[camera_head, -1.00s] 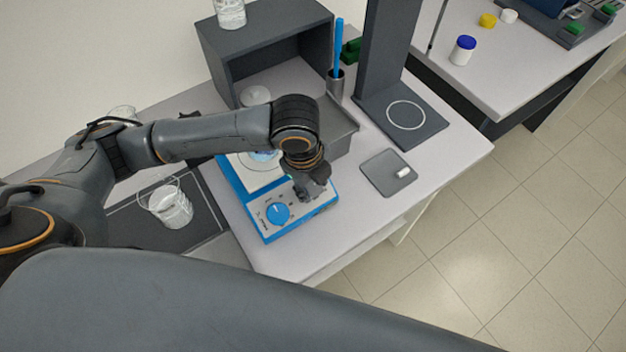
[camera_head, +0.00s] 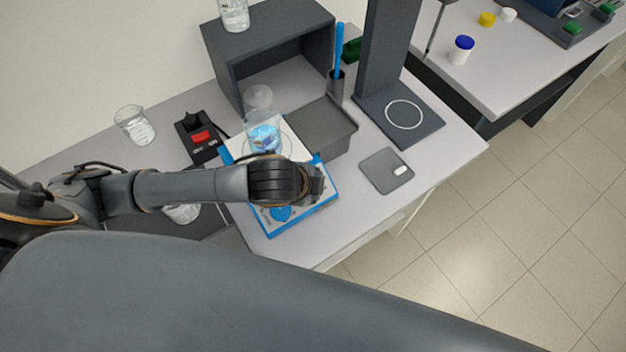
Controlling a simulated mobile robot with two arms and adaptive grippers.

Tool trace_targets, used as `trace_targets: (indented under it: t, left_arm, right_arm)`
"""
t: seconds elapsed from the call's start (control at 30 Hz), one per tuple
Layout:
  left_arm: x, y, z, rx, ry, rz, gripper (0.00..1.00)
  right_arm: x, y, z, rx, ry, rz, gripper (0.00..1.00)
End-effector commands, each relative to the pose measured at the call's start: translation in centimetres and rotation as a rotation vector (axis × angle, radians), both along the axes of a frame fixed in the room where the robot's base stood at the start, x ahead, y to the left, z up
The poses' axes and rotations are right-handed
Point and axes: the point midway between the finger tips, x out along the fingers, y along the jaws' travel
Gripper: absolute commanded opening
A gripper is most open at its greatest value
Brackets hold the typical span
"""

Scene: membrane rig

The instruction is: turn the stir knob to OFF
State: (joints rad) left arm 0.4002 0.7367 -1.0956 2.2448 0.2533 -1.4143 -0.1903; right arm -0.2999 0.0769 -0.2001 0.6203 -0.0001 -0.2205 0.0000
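The blue and white stirrer (camera_head: 293,227) stands on the bench, with a beaker of blue liquid (camera_head: 264,137) on its top plate. The blue stir knob (camera_head: 280,213) shows only in part on the stirrer's front panel, just below my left gripper. My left gripper (camera_head: 312,188) is over the front panel, and its wrist covers much of the panel. Its fingertips are hidden or too dark to make out, so I cannot tell whether they touch the knob. My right gripper is not in view.
A grey open-front box (camera_head: 275,52) stands behind the stirrer, with a grey bin (camera_head: 318,125) beside it. A black device with a red switch (camera_head: 201,137) and a glass beaker (camera_head: 134,125) are to the left. A grey pad (camera_head: 386,171) lies to the right.

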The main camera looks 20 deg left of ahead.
Motion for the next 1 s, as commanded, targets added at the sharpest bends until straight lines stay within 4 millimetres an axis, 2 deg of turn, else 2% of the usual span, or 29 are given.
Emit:
trace_targets:
  t: [0.6,0.63,0.7,0.73,1.0]
  left_arm:
    - [-0.07,0.06,-0.13,-0.013,-0.016,0.037,0.05]
    - [-0.07,0.07,-0.13,-0.013,-0.016,0.037,0.42]
    - [-0.07,0.06,-0.13,-0.013,-0.016,0.037,0.57]
    - [-0.07,0.05,-0.11,-0.013,-0.017,0.037,0.6]
    - [-0.05,0.03,-0.04,-0.014,-0.018,0.035,0.6]
  right_arm:
    - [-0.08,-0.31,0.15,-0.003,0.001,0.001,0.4]
    - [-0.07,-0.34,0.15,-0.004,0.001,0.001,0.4]
    - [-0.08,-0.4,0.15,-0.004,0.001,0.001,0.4]
    - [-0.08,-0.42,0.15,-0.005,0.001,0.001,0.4]
    - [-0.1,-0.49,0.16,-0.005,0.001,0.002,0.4]
